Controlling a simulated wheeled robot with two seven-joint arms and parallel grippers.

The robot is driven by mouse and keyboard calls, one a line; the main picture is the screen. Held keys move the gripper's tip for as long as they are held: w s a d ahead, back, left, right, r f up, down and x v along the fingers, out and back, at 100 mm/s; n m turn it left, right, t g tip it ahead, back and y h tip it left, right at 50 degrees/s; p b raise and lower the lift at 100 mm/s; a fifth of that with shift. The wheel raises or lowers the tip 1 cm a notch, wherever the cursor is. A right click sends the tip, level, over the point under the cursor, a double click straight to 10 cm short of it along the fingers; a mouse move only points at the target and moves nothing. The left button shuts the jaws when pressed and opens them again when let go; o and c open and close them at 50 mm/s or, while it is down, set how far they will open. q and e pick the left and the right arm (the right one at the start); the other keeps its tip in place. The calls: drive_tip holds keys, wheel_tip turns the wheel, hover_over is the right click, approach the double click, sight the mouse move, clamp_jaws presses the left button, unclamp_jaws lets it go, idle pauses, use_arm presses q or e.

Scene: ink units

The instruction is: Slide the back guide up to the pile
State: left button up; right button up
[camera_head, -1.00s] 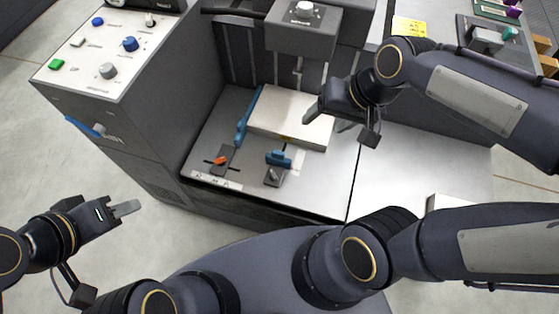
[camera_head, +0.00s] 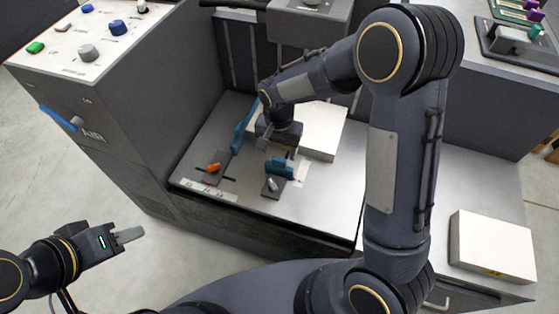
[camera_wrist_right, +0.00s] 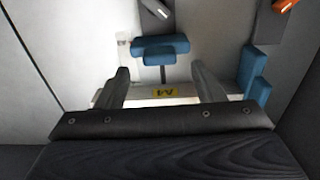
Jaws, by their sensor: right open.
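The small blue guide with a grey knob (camera_head: 279,167), apparently the back guide, stands at the near side of the white paper pile (camera_head: 322,130). My right gripper (camera_head: 268,138) is low over the pile's near left part. Its open fingers (camera_wrist_right: 162,88) point toward the guide, one on each side of its line, with nothing held. My left gripper (camera_head: 128,236) hangs away at the lower left; its finger gap cannot be made out.
A long blue side guide (camera_head: 243,125) with an orange knob (camera_head: 213,167) stands left of the pile. The control cabinet (camera_head: 85,75) is further left. Another white pile (camera_head: 492,247) lies on the right. The bed's near edge is clear.

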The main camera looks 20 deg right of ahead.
sight(279, 159)
wheel_tip(279, 159, down, 5)
drive_tip(key=shift+f+b, duration=0.1)
drive_tip(key=shift+b, duration=0.35)
clamp_jaws()
drive_tip(key=w+d, duration=0.1)
drive_tip(key=w, duration=0.1)
drive_tip(key=w+d, duration=0.2)
drive_tip(key=w, duration=0.1)
drive_tip(key=w+d+p, duration=0.1)
drive_tip(key=w, duration=0.1)
drive_tip(key=shift+w+d, duration=0.15)
drive_tip(key=shift+d, duration=0.25)
unclamp_jaws()
